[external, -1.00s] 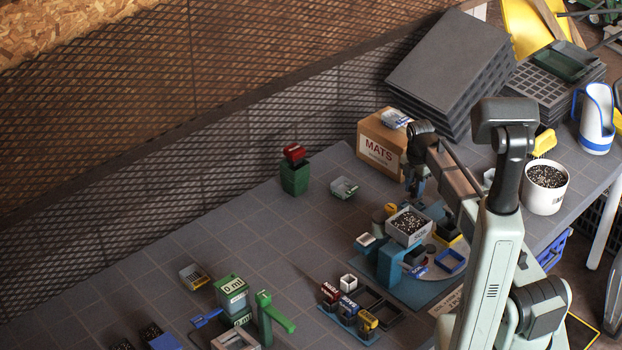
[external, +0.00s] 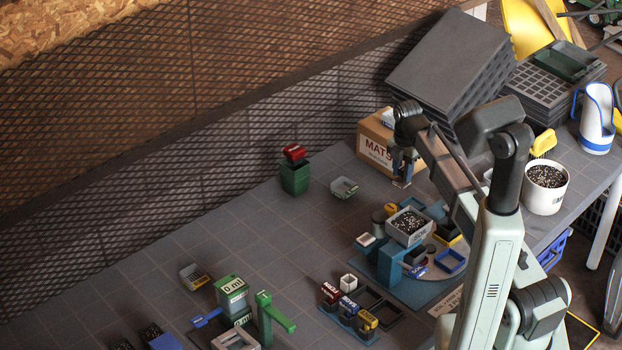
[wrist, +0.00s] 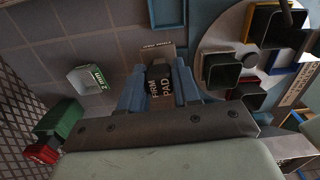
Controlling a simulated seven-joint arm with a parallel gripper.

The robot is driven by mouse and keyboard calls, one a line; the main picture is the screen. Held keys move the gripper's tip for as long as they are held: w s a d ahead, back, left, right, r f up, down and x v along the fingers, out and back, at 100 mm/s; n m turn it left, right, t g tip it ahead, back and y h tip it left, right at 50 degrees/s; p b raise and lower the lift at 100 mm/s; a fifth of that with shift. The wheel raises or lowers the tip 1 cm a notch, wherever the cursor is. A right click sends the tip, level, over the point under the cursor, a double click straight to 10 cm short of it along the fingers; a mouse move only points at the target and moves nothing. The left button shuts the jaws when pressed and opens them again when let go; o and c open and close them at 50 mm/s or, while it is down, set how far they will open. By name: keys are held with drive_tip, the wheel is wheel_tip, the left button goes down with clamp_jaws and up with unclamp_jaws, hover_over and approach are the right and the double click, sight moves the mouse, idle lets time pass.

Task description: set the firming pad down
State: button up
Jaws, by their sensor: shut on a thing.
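In the external view my gripper (external: 402,168) is beside the MATS box, and the small firming pad (external: 401,183) shows below the fingers. I cannot tell whether the pad touches the table or hangs just above it.
The MATS box (external: 374,150) stands close behind my gripper.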

drive_tip(key=s+a+n, duration=0.3)
drive_tip(key=s+a, duration=0.7)
drive_tip(key=a, duration=0.3)
drive_tip(key=s+a+n, duration=0.3)
drive_tip(key=s+a, duration=0.8)
drive_tip(key=a, duration=0.2)
drive_tip(key=shift+w+a+f+n, duration=0.15)
drive_tip(key=shift+f+n, duration=0.2)
drive_tip(key=shift+f, duration=1.35)
drive_tip(key=shift+w+f+n, duration=0.15)
drive_tip(key=shift+f+n, duration=0.25)
drive_tip(key=shift+f, duration=1.3)
drive_tip(key=shift+w+a+f+n, duration=0.15)
drive_tip(key=shift+f+n, duration=0.2)
drive_tip(key=shift+f, duration=1.35)
drive_tip(key=o, duration=1.1)
drive_tip(key=shift+f, duration=0.1)
drive_tip(key=shift+c, duration=0.2)
wheel_tip(320, 180, up, 12)
